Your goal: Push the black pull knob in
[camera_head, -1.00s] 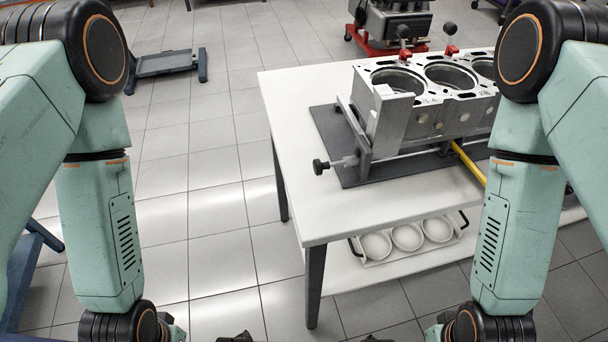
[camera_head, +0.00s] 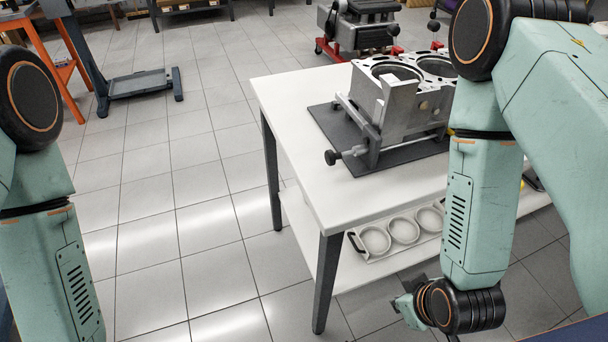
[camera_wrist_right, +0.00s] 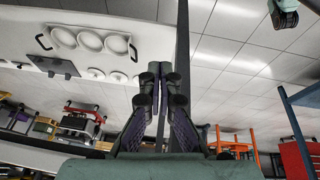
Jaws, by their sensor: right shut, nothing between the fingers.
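The black pull knob (camera_head: 331,157) sticks out on a short light rod at the left end of a grey metal fixture (camera_head: 368,135). The fixture stands on a dark mat beside the engine block (camera_head: 405,95) on the white table. My right gripper (camera_wrist_right: 160,70) shows in the right wrist view, its two dark fingers together with nothing between them.
The white table (camera_head: 285,98) has a dark leg (camera_head: 326,283) at its near corner. A tray (camera_head: 372,256) with round pieces sits on the lower shelf. Open tiled floor lies left of the table. A red-based stand (camera_head: 362,25) is behind it.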

